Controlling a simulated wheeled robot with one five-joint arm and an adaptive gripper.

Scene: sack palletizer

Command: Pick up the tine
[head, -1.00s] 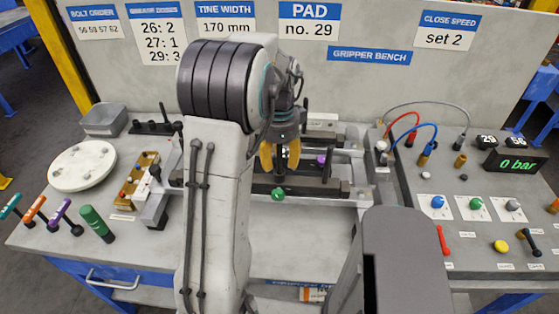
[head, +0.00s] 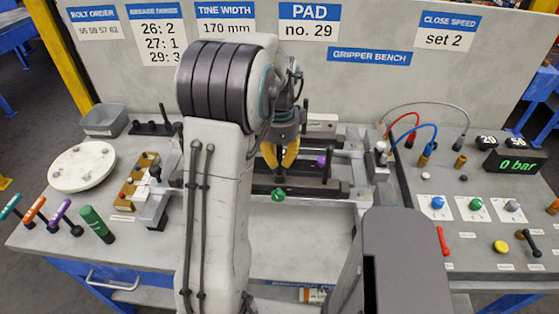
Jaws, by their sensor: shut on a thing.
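My gripper (head: 280,166) has yellow fingers and is over the middle of the bench, above the dark rail fixture. Its fingers are drawn together at the tips, shut on a dark piece that I take to be the tine (head: 280,178). Only a small dark part shows just below the fingertips; the fingers and my arm hide the rest. I cannot tell whether it touches the rail. Another dark upright piece (head: 327,168) stands on the rails to the right, beside a purple knob (head: 321,160).
A green knob (head: 278,195) sits at the rail's front. On the left are a round white plate (head: 82,165), a grey bin (head: 103,118) and coloured-handled tools (head: 97,224). A control panel with hoses and a "0 bar" display (head: 518,164) is on the right.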

